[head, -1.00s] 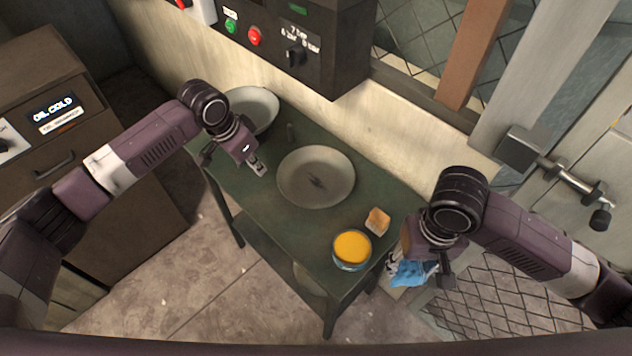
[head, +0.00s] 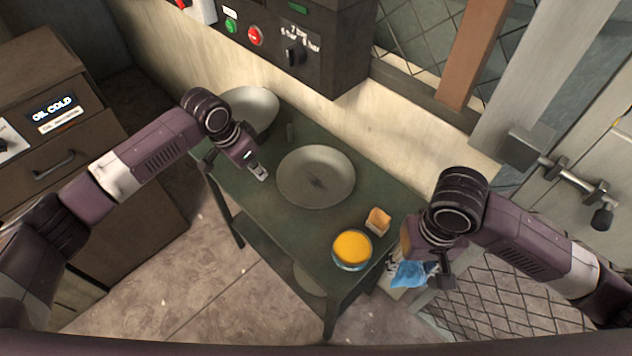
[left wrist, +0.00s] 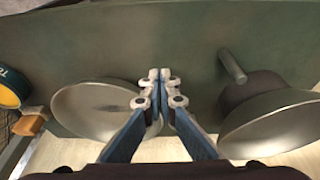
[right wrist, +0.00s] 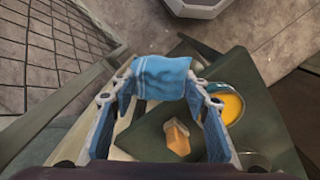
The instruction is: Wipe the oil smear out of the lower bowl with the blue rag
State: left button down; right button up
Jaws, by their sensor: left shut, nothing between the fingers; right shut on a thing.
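A wide pale bowl (head: 335,166) with a dark smear (head: 316,181) inside stands on the green table; it also shows in the left wrist view (left wrist: 85,108). A second pale bowl (head: 262,108) stands at the table's far left end; in the left wrist view (left wrist: 275,128) it appears raised on a dark base. My left gripper (head: 263,176) is shut and empty just left of the smeared bowl, apart from it in the head view. My right gripper (head: 418,268) is shut on the blue rag (head: 408,276), beyond the table's right edge. The rag (right wrist: 162,78) hangs between its fingers.
An open tin of yellow stuff (head: 352,247) and a small orange-and-cream block (head: 378,220) stand on the table (head: 275,207) near its right end. A control box hangs on the wall behind. A drawer cabinet (head: 60,130) is at left.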

aim_at(265, 184)
pick_arm(q)
jog(key=shift+f+b, duration=0.4)
jog(key=shift+f, duration=1.45)
pick_arm(e)
jog(key=shift+f, duration=0.5)
